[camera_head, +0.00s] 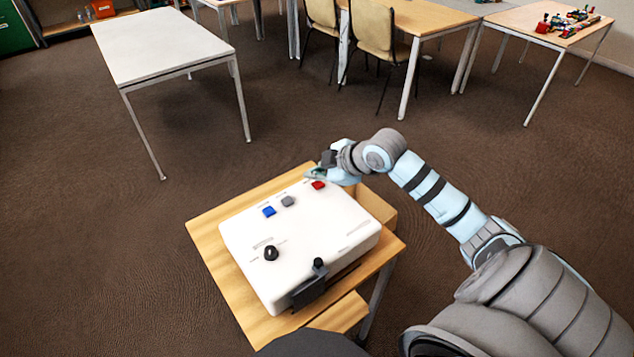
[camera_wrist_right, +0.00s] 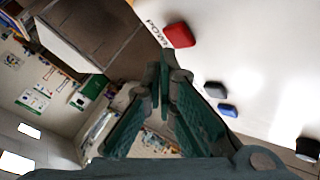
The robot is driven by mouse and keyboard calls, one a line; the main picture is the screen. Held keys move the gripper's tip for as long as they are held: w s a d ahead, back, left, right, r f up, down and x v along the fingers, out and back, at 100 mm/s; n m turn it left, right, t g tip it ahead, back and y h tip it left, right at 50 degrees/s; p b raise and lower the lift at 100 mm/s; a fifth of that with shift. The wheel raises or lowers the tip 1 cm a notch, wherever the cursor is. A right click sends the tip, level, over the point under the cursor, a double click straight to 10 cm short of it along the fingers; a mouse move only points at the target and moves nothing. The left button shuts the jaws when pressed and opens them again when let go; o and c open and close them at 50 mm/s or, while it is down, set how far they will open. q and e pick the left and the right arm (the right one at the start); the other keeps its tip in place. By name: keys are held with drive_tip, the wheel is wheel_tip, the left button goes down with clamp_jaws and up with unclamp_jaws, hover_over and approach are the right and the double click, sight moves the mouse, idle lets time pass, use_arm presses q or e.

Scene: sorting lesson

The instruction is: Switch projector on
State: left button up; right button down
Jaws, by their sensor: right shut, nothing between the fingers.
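The projector (camera_head: 330,222) is a white box on a small wooden table. Its top carries a red button (camera_head: 318,185) near the far right edge, and a grey button (camera_head: 288,201) and a blue button (camera_head: 269,211) to its left. In the right wrist view the red button (camera_wrist_right: 179,35) has lettering beside it that seems to begin "Pow". My right gripper (camera_head: 309,177) is shut and empty, just beyond the red button in the head view. Its fingertips (camera_wrist_right: 165,58) show close to the button; I cannot tell whether they touch anything. My left gripper is not in view.
A black knob (camera_head: 270,253) and a short black stick (camera_head: 318,264) stand up on the near side of the projector. The wooden table (camera_head: 215,218) leaves a narrow bare rim. A white table (camera_head: 160,45) and chairs (camera_head: 372,35) stand farther back, with open floor between.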

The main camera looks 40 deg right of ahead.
sight(317, 186)
drive_tip(key=shift+f, duration=0.15)
drive_tip(key=shift+f, duration=0.3)
drive_tip(key=shift+f, duration=0.3)
idle(0.6)
drive_tip(key=shift+r, duration=0.1)
drive_tip(key=shift+r+p, duration=0.75)
drive_tip(key=shift+p, duration=0.25)
drive_tip(key=shift+f, duration=0.1)
wheel_tip(317, 186, up, 6)
drive_tip(key=p, duration=0.6)
